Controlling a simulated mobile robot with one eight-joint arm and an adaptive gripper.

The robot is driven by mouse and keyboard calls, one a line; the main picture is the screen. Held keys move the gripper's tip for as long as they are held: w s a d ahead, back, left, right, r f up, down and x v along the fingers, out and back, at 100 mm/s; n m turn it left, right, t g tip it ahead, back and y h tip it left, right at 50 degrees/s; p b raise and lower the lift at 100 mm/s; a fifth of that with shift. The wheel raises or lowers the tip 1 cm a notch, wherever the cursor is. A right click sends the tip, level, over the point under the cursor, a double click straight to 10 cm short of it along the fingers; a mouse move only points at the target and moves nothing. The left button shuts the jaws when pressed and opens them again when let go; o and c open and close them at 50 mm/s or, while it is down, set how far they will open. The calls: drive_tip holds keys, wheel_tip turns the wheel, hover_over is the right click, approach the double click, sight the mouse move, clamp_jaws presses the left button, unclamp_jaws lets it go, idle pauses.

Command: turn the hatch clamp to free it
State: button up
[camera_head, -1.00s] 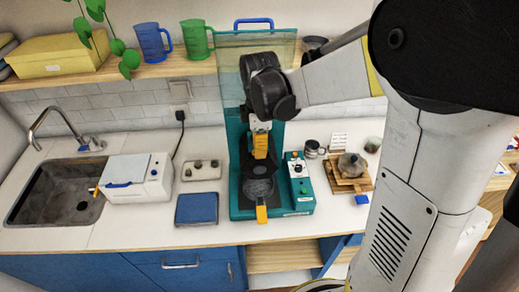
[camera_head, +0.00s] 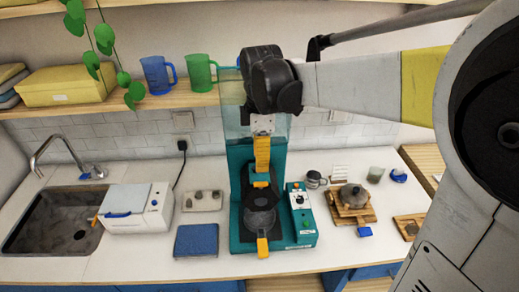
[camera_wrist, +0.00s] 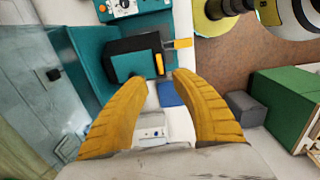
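A teal machine (camera_head: 240,235) stands on the counter, with a black round part (camera_head: 260,215) at its front. A yellow handle (camera_head: 262,247) sticks out from this part toward the counter's front edge; it also shows in the wrist view (camera_wrist: 183,43). A short yellow bar (camera_wrist: 159,64) lies beside the black body in the wrist view. I cannot tell for sure which yellow piece is the hatch clamp. My gripper (camera_head: 262,170) hangs in front of the machine's column, above the black part. In the wrist view its yellow fingers (camera_wrist: 159,80) are spread, with nothing held between them.
A teal control box (camera_head: 301,215) adjoins the machine on the right. A blue pad (camera_head: 196,240) and a grey tray (camera_head: 202,201) are on the left. A wooden board with a pot (camera_head: 353,192) stands right. A clear panel (camera_head: 230,118) rises behind my wrist.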

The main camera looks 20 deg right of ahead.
drive_tip(key=shift+r, duration=1.55)
drive_tip(key=shift+f, duration=0.1)
drive_tip(key=s+f+m+t+b, duration=0.3)
drive_tip(key=s+f+m+b, duration=0.4)
drive_tip(key=f+b, duration=0.1)
drive_tip(key=s+f+m+t+b, duration=0.4)
drive_tip(key=s+f+m+b, duration=0.2)
drive_tip(key=f, duration=0.5)
drive_tip(key=m+b, duration=0.2)
drive_tip(key=b, duration=0.1)
drive_tip(key=shift+s+f, duration=0.25)
drive_tip(key=shift+s, duration=0.15)
